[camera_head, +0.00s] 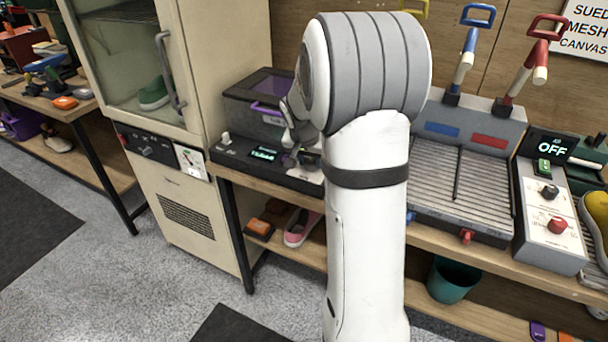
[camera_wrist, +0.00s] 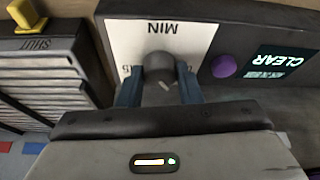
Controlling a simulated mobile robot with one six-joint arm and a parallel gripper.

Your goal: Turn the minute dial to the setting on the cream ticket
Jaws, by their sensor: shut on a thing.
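The minute dial (camera_wrist: 160,67) is a grey round knob on a white plate marked MIN (camera_wrist: 118,32), upside down in the wrist view. My gripper (camera_wrist: 159,80) has its two blue fingers on either side of the knob and is shut on it. A short pale mark shows on the knob's near edge. The numbers around it are mostly hidden by the fingers. In the head view my gripper (camera_head: 306,158) is at the front panel of the dark machine with a purple-framed lid (camera_head: 258,105), partly behind my arm. I cannot pick out a cream ticket for certain.
A purple button (camera_wrist: 224,66) and a display reading CLEAR (camera_wrist: 284,64) sit beside the dial. A pale card (camera_head: 191,161) is on the cream cabinet (camera_head: 205,60). A ridged station with blue and red levers (camera_head: 465,185) and an OFF display (camera_head: 551,149) stand at right.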

